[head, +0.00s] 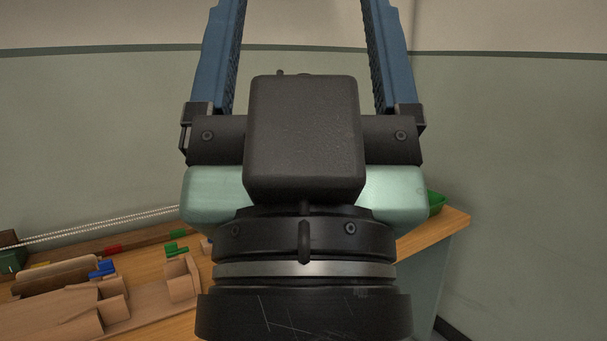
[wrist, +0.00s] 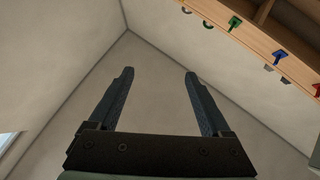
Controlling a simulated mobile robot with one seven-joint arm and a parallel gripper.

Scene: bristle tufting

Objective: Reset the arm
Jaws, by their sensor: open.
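My gripper (head: 304,30) fills the middle of the head view, close to the camera, with its two blue fingers pointing up and wide apart. The fingertips are cut off by the top edge there. In the wrist view my gripper (wrist: 158,75) is open, with nothing between its fingers. It is raised clear of the bench, and only wall shows behind the fingers.
A wooden bench (head: 455,222) stands behind and below my gripper, partly hidden by it. Brown wooden blocks (head: 60,300) and small blue, green and red pieces lie on its left. A green container (head: 436,203) sits at its right end. A wooden shelf (wrist: 262,38) with coloured hooks shows in the wrist view.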

